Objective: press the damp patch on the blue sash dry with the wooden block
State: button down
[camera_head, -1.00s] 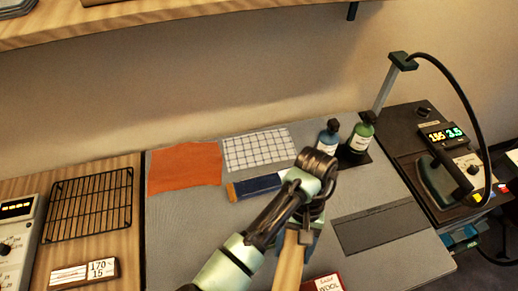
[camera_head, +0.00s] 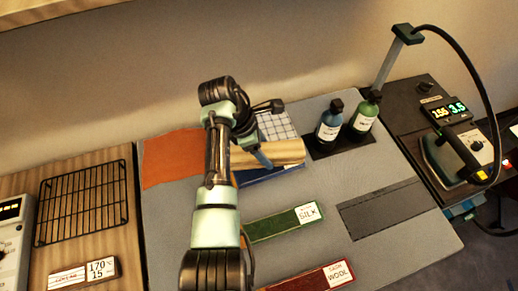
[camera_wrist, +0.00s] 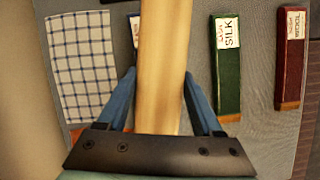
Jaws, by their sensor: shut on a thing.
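My gripper (camera_head: 262,155) is shut on the wooden block (camera_head: 288,152), a long pale bar held lengthwise across the blue sash. In the wrist view the block (camera_wrist: 164,60) runs between the two blue fingers (camera_wrist: 160,90). The blue sash (camera_head: 268,174) lies on the grey table, mostly hidden beneath the block and my arm; its front edge shows. In the wrist view only a sliver with a white label shows beside the block. I cannot tell whether the block touches the sash. The damp patch is not visible.
The green silk sash (camera_head: 272,226) and red wool sash (camera_head: 315,278) lie in front. A checked cloth (camera_head: 278,125) and orange cloth (camera_head: 172,160) lie behind and left. Two bottles (camera_head: 328,128) stand behind right. An iron (camera_head: 450,158) stands far right; a wire rack (camera_head: 83,203) lies left.

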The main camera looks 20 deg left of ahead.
jog(key=shift+w+a+f+n+t, duration=0.1)
jog(key=shift+a+f+n+t, duration=0.1)
jog(key=shift+a+n, duration=0.25)
jog(key=shift+w+a+f+n+t, duration=0.1)
jog(key=shift+a+n+t, duration=0.1)
jog(key=shift+n, duration=0.45)
jog(key=shift+a+f+n+y, duration=0.15)
jog(key=shift+a+n+y, duration=0.05)
jog(key=shift+n+y, duration=0.1)
notch_tip(320, 180, down, 6)
jog(key=b, duration=0.7)
jog(key=shift+b, duration=0.4)
jog(key=r+p, duration=0.3)
jog(key=p, duration=0.2)
jog(key=r+p, duration=0.2)
jog(key=p, duration=0.1)
jog(key=shift+s+a+r, duration=0.15)
jog(key=shift+a+r, duration=0.15)
jog(key=shift+r, duration=0.05)
jog(key=p+v, duration=0.1)
jog(key=p, duration=0.2)
jog(key=shift+s+r, duration=0.1)
jog(key=shift+r, duration=0.25)
jog(key=b, duration=0.8)
send_over(255, 172)
jog(key=shift+f, duration=3.5)
jog(key=shift+f, duration=0.8)
